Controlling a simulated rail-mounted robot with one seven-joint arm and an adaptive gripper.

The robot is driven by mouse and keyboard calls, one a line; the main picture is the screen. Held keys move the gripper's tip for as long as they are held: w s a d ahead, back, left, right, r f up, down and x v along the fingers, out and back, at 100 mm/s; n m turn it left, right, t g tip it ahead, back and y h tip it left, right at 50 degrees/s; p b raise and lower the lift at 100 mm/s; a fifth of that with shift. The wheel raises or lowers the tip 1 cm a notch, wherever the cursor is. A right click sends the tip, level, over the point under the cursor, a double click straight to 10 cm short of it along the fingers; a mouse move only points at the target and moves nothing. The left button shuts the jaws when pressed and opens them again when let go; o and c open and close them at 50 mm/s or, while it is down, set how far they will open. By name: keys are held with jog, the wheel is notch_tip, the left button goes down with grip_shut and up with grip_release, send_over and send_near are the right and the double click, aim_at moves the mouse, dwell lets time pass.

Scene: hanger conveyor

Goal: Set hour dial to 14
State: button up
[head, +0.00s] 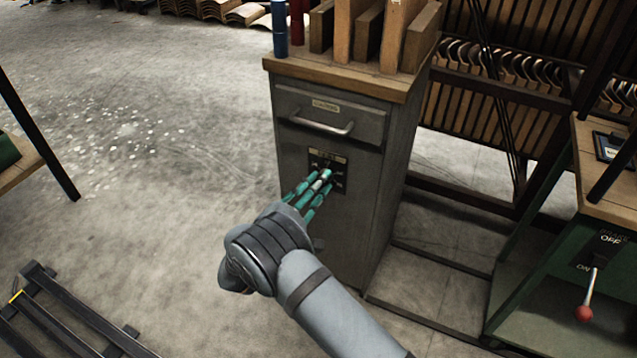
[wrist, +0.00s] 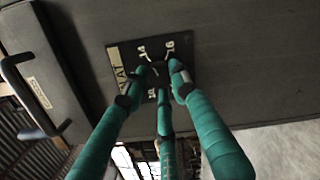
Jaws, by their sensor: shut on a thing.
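The hour dial is a small dark plate (head: 341,162) with pale markings on the front of a grey cabinet (head: 370,240), below its drawer. In the wrist view the plate (wrist: 122,56) appears turned on its side, with pale numbers that look like 14 and 16, and another partly hidden mark. A small dark knob (wrist: 158,68) sits in its middle. My gripper (head: 325,178), with green fingers, is shut on the knob; its fingertips (wrist: 158,82) close around it from several sides. The fingers cover much of the knob, so I cannot tell which number it points to.
A drawer with a metal handle (head: 322,127) is just above the dial. Wooden boards and blue and red cylinders stand on the cabinet top. At right, a green bench (head: 540,290) carries a red-knobbed lever (head: 584,312). Open concrete floor lies left.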

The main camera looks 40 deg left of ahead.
jog(key=shift+f+n, duration=0.1)
jog(key=shift+n, duration=0.8)
jog(key=o, duration=1.2)
jog(key=shift+c, duration=0.2)
jog(key=shift+s, duration=0.1)
jog(key=s, duration=1.2)
jog(key=shift+d, duration=0.35)
jog(key=shift+w+f, duration=0.1)
